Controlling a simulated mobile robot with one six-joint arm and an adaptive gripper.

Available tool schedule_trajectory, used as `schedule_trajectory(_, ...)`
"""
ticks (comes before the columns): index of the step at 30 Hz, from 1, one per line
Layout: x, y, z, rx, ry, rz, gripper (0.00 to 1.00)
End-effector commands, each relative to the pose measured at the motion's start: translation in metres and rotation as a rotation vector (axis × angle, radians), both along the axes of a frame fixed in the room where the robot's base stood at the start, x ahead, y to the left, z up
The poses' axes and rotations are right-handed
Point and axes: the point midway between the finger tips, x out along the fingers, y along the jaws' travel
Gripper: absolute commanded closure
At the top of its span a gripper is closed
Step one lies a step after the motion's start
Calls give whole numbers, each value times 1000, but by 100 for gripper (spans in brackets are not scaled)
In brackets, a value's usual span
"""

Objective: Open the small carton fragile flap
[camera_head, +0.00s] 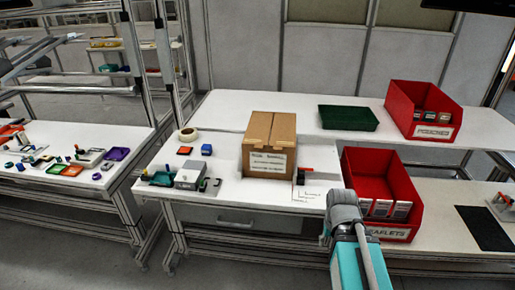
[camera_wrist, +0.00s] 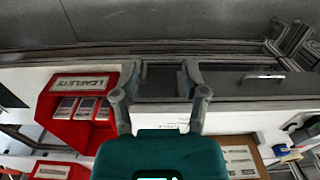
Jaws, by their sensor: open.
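A brown cardboard carton (camera_head: 269,140) stands upright on the table in the head view. Its top looks closed, with a lighter strip along the seam, and a white printed label is on its front. I cannot read the word fragile on it. Part of the carton (camera_wrist: 241,158) shows at the lower right of the wrist view, which looks upside down. My gripper (camera_wrist: 160,94) is open, its two fingers spread with nothing between them. It is apart from the carton, near the table's front edge. In the head view my arm hides most of it.
A red leaflets bin (camera_head: 408,190) stands right of the carton; another red bin (camera_head: 440,97) and a green tray (camera_head: 348,118) are behind. A tape roll (camera_head: 188,134), blue block (camera_head: 207,149) and grey box (camera_head: 190,177) lie left. A red-and-black tool (camera_head: 301,176) is close beside the carton.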

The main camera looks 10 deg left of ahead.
Motion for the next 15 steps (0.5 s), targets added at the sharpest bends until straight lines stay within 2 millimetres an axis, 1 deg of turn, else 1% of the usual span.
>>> schedule_trajectory(1,0,0,0,0,0,0,41)
schedule_trajectory(5,2,0,-1,-7,-5,9,17)
schedule_trajectory(6,4,0,-2,-13,-10,19,9)
schedule_trajectory(9,12,-1,-5,-47,-31,63,9)
schedule_trajectory(11,21,-10,-8,-82,-53,107,9)
schedule_trajectory(14,40,-13,-14,-165,-101,215,9)
schedule_trajectory(15,50,-13,-15,-208,-122,271,9)
